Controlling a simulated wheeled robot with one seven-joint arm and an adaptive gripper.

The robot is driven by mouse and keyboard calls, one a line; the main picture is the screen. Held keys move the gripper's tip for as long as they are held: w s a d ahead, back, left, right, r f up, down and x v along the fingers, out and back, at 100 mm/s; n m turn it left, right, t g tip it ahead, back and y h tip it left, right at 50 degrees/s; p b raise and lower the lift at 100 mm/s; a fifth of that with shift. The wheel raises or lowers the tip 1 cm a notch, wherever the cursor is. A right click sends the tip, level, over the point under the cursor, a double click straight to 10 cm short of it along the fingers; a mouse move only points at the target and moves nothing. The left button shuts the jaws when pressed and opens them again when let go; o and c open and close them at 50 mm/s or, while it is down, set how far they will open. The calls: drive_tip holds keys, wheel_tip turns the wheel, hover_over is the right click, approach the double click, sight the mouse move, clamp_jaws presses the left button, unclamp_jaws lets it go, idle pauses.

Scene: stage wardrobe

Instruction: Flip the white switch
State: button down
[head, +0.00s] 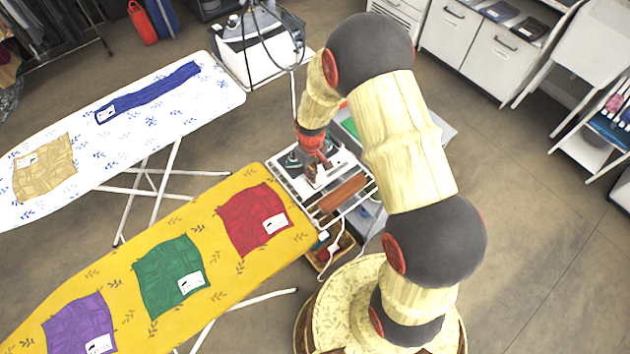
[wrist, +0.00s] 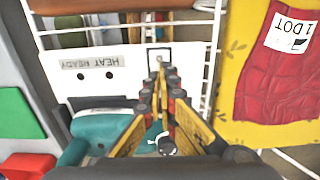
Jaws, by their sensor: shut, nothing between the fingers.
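A white panel (wrist: 105,82) with a "HEAT READY" label, upside down in the wrist view, lies ahead of my fingers. A small pale switch plate (wrist: 159,55) with a dark border sits at its right end. The switch's position cannot be read. My gripper (wrist: 162,72) is shut and empty, its yellow and black fingers together, with the tips just short of the switch plate in the picture. I cannot tell whether they touch it. In the head view my gripper (head: 316,178) is over the white wire rack (head: 325,215) at the yellow board's end.
A teal iron (wrist: 88,138) lies close beside my fingers. The yellow ironing board (head: 110,270) carries red (head: 253,218), green and purple cloths. A white ironing board (head: 100,130) stands behind it. A wooden box (head: 330,250) is below the rack. Open floor lies at right.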

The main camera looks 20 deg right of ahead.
drive_tip(key=shift+r+p, duration=1.95)
drive_tip(key=shift+r, duration=1.3)
drive_tip(key=s+r+m+t+b, duration=0.1)
drive_tip(key=s+r+b, duration=0.3)
drive_tip(key=s+r, duration=0.7)
drive_tip(key=s+r+m+t+b, duration=0.2)
drive_tip(key=s+r+t+b, duration=0.2)
drive_tip(key=s+r, duration=0.7)
wheel_tip(320, 180, up, 8)
drive_tip(key=shift+m+t, duration=0.3)
